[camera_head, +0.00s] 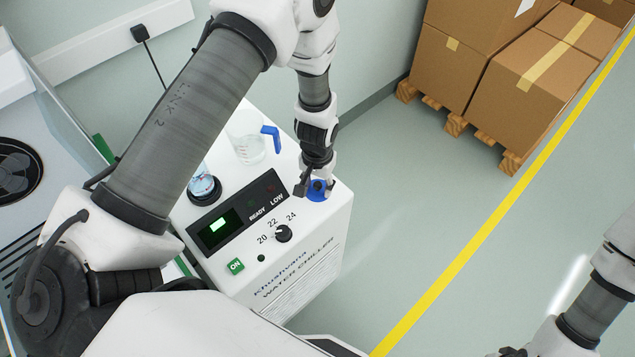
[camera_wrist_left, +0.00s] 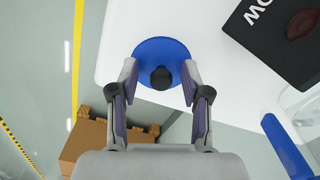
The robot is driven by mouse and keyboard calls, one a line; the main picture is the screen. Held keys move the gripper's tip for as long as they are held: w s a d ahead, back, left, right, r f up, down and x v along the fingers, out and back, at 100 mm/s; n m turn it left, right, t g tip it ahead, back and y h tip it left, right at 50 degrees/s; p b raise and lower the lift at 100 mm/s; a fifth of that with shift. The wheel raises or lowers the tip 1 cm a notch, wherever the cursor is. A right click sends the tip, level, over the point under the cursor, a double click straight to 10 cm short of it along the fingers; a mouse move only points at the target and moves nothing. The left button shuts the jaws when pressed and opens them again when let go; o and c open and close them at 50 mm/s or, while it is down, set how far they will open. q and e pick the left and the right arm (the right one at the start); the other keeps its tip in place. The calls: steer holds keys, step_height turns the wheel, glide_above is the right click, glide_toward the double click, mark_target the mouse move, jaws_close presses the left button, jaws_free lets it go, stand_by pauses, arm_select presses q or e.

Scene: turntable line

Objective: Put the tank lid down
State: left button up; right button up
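The tank lid (camera_head: 316,194) is a blue disc with a black knob, lying flat at the right corner of the white water chiller's top (camera_head: 335,200). In the left wrist view the lid (camera_wrist_left: 160,50) sits close to the top's edge, its knob (camera_wrist_left: 161,78) facing me. My left gripper (camera_head: 316,188) is right over the lid; in the wrist view its fingers (camera_wrist_left: 160,88) stand apart on both sides of the knob, with gaps to it. A round opening with bluish water (camera_head: 204,187) shows on the chiller's left. Only a little of my right gripper (camera_head: 514,352) shows at the bottom edge.
A clear jug (camera_head: 247,148) with a blue handle stands on the chiller behind the control panel (camera_head: 238,213). Cardboard boxes (camera_head: 530,85) on a pallet stand at the back right. The floor right of the chiller is clear, with a yellow line (camera_head: 480,240).

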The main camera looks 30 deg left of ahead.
mark_target(317, 185)
arm_select(q)
steer(key=shift+r, duration=0.1)
steer(key=shift+w+r, duration=0.15)
steer(key=shift+r, duration=0.25)
step_height(317, 185, up, 11)
steer(key=b, duration=0.1)
steer(key=shift+b, duration=0.35)
